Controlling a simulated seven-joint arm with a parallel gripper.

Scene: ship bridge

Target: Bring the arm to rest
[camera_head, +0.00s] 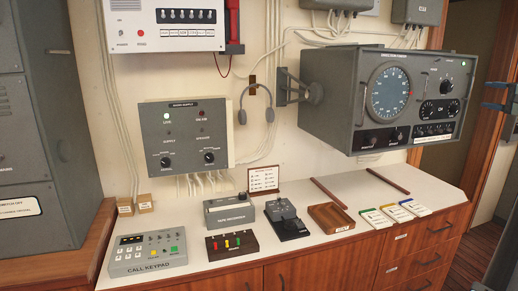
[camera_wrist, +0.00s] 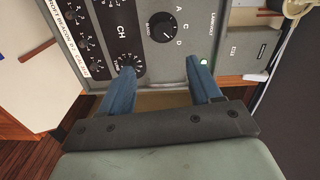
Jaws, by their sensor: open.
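My gripper (camera_wrist: 160,70) shows in the wrist view with its two blue fingers spread apart and nothing between them. The fingertips point toward the front panel of the grey direction finder (camera_wrist: 185,14). I cannot tell whether either finger touches the panel. The direction finder (camera_head: 430,65) also shows in the head view, mounted on the wall.
A headset (camera_head: 257,105) hangs on the wall. The doorway side at right has open space.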

